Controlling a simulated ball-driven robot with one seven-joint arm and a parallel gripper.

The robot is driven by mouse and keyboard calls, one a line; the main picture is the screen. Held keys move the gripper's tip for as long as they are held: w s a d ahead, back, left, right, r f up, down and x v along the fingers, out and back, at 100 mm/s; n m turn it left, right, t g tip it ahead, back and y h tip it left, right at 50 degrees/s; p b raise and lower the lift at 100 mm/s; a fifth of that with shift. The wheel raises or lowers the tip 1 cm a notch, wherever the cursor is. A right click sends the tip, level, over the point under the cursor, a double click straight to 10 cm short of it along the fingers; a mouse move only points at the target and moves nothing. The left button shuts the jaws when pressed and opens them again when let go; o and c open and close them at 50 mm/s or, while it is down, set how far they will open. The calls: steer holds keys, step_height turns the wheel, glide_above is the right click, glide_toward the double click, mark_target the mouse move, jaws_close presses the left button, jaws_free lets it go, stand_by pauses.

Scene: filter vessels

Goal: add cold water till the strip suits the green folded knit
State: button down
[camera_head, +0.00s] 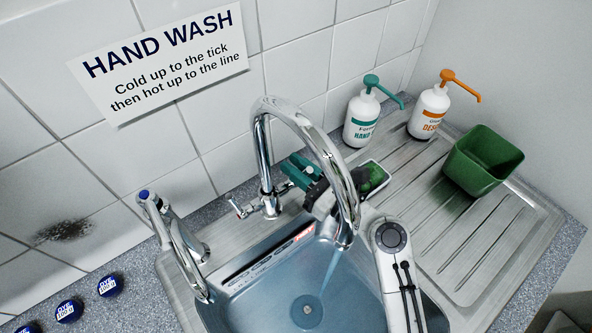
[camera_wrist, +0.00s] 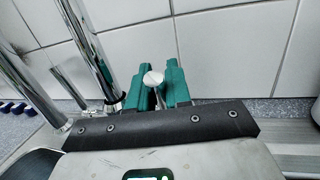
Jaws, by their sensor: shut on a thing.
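My gripper (camera_head: 300,176), with teal fingers, is shut on the right-hand handle of the chrome mixer tap. In the wrist view the handle's round metal end (camera_wrist: 153,78) sits between the fingers. The tap's other handle (camera_head: 240,210) carries a red mark. A thin stream of water (camera_head: 330,268) falls from the curved spout (camera_head: 345,235) into the sink (camera_head: 262,300). A strip (camera_head: 268,256) lies along the sink's back wall, with a red glow near its right end; its markings are too small to read. I cannot make out a green folded knit for certain.
A sign (camera_head: 165,60) reads cold up to the tick, then hot up to the line. A second tap (camera_head: 172,232) stands at left. Two pump bottles (camera_head: 362,120) (camera_head: 430,108) and a green tub (camera_head: 485,165) stand at right. Blue round "DYE" items (camera_head: 108,285) lie at lower left.

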stand_by(0.3)
steer(key=c, duration=1.1)
jaws_free()
steer(key=shift+c, duration=0.2)
steer(key=v, duration=1.1)
steer(key=shift+f, duration=0.1)
